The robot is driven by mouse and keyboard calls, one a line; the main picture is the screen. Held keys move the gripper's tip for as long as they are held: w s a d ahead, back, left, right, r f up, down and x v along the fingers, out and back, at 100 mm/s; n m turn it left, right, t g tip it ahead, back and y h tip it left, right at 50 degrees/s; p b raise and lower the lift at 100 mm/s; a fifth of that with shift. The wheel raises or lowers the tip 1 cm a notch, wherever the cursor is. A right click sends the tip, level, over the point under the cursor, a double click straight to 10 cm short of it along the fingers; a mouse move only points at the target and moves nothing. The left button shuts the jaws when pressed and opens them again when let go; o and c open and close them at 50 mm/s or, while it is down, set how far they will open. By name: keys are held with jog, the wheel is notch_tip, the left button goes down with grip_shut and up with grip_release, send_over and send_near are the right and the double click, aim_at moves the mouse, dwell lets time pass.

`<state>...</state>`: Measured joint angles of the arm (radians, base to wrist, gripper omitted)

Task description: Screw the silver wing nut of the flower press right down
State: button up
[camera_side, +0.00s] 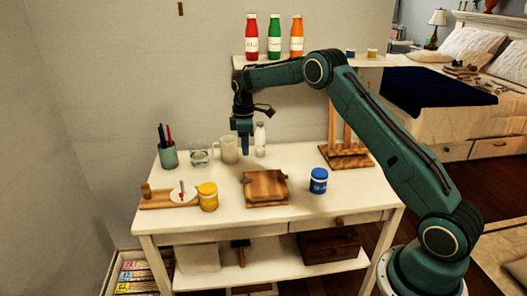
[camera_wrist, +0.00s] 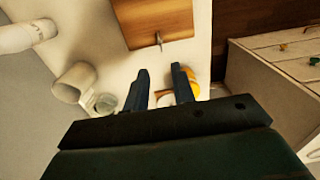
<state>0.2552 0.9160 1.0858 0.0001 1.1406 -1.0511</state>
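The flower press (camera_side: 265,188) is a flat wooden block lying on the white table. In the wrist view its wooden top (camera_wrist: 155,18) is at the upper middle. A small silver wing nut (camera_wrist: 158,39) shows near the press's lower edge there; it is too small to make out in the side view. My gripper (camera_side: 245,148) hangs pointing down, above and behind the press, near the mug. In the wrist view my gripper (camera_wrist: 159,70) has its two fingers apart with nothing held between them. The fingertips are apart from the wing nut. How far down the nut sits cannot be told.
A white mug (camera_side: 229,149), a glass (camera_side: 200,157) and a bottle (camera_side: 260,139) stand behind the press. A yellow jar (camera_side: 208,197) is left of it, a blue jar (camera_side: 319,181) right. A shelf (camera_side: 340,61) with bottles is above.

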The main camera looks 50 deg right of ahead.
aim_at(246, 181)
notch_tip(246, 181, down, 12)
jog(key=shift+f, duration=0.25)
dwell(0.4)
grip_shut()
